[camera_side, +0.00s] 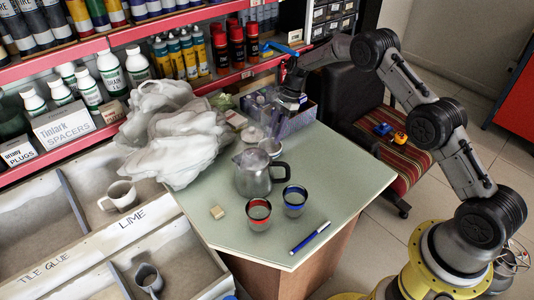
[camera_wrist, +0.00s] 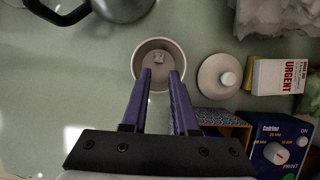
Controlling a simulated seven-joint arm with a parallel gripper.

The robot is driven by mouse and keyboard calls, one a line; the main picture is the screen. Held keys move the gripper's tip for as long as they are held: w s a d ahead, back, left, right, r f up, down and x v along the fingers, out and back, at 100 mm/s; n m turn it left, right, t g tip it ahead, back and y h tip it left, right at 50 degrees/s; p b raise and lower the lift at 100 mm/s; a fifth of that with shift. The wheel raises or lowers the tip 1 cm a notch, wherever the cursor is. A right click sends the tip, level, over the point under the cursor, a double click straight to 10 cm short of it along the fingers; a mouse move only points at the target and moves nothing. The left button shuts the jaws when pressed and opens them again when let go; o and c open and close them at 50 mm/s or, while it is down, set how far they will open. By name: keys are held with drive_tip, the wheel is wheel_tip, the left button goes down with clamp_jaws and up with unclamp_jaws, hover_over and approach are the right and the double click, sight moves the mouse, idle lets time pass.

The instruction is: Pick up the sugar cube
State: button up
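In the wrist view a small pale sugar cube (camera_wrist: 159,57) lies inside a round whitish bowl (camera_wrist: 137,66). My gripper (camera_wrist: 160,74) is open, its two purple fingers apart with nothing between them, and its tips overlap the bowl's near part in the picture. I cannot tell their height above it. In the side view my gripper (camera_side: 275,122) points down behind the grey metal jug (camera_side: 252,178); its fingertips are hard to make out. The bowl (camera_side: 270,147) is partly hidden by the jug there, and the cube is not visible inside.
A round lid (camera_wrist: 219,76) lies beside the bowl, near an "URGENT" box (camera_wrist: 277,77) and a blue dial box (camera_wrist: 281,152). A red-rimmed cup (camera_side: 258,213), a blue-rimmed cup (camera_side: 294,202), a beige block (camera_side: 217,212) and a blue pen (camera_side: 310,237) are on the table's front part.

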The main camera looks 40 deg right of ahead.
sight(268, 151)
drive_tip(key=x, duration=0.4)
drive_tip(key=shift+s+a+f, duration=0.1)
drive_tip(key=shift+a+f, duration=0.2)
drive_tip(key=shift+a, duration=0.1)
clamp_jaws()
